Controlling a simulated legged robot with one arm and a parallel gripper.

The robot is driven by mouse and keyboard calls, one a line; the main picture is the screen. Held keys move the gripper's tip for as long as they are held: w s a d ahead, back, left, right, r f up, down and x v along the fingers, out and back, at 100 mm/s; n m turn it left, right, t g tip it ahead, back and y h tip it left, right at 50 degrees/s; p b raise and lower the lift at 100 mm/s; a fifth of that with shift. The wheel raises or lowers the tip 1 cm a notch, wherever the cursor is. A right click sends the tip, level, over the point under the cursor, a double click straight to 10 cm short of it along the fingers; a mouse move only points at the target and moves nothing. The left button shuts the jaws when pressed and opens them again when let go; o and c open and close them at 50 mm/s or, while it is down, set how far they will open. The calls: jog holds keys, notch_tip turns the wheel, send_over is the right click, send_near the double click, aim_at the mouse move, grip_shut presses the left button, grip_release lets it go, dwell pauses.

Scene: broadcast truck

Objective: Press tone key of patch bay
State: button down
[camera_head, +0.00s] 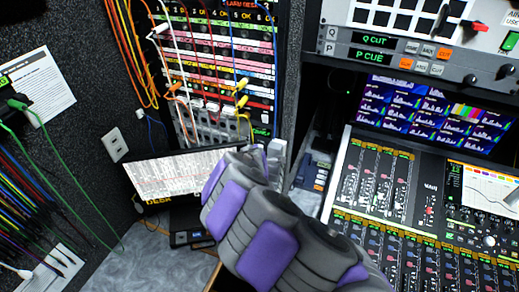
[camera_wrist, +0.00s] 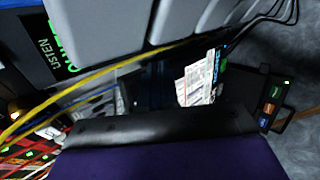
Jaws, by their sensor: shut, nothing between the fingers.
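The patch bay (camera_head: 215,75) stands upright at the back centre in the head view, with rows of jacks and several coloured cords plugged in. I cannot make out which of its parts is the tone key; my arm covers the area below its lower right edge. My gripper (camera_head: 272,158) is shut and empty, at the far end of my grey and purple arm. It appears just below the patch bay's lower right corner. The wrist view is tilted, with a green-lit panel lettered "LISTEN" (camera_wrist: 60,45) at upper left and yellow and blue cords close by.
A mixing console (camera_head: 400,200) fills the right side. Green cords (camera_head: 60,185) hang at left. The grey worktop (camera_head: 160,265) shows bare space at lower left.

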jog(key=s, duration=0.1)
jog(key=s+a, duration=0.1)
jog(key=s, duration=0.1)
jog(key=shift+f, duration=0.1)
dwell(0.5)
